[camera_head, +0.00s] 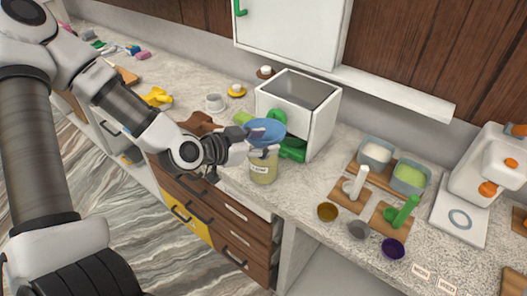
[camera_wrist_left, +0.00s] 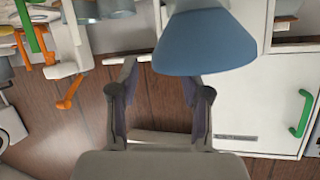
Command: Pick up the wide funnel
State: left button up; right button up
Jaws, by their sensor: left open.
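The wide funnel is blue (camera_head: 266,130) and shows in the head view above a pale yellow, labelled jar (camera_head: 263,170) on the counter. I cannot tell whether the funnel rests on the jar. My left gripper (camera_head: 258,150) comes in from the left, beside the funnel and above the jar, hiding part of both. In the left wrist view the funnel (camera_wrist_left: 205,42) is large at the top centre, beyond the fingertips. The left gripper (camera_wrist_left: 158,72) is open, with nothing between its fingers. My right gripper is in neither view.
An open white box (camera_head: 312,120) stands just behind the funnel, with a green item at its front. Bowls, boards and green and white upright items (camera_head: 403,212) fill the right counter. A white cup (camera_head: 215,102) and yellow items stand left. A white cabinet (camera_head: 292,28) hangs above.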

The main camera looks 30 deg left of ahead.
aim_at(281, 140)
pick_arm(q)
jog(key=x, duration=0.5)
jog(key=shift+w+d+f, duration=0.1)
jog(key=c, duration=0.3)
grip_shut()
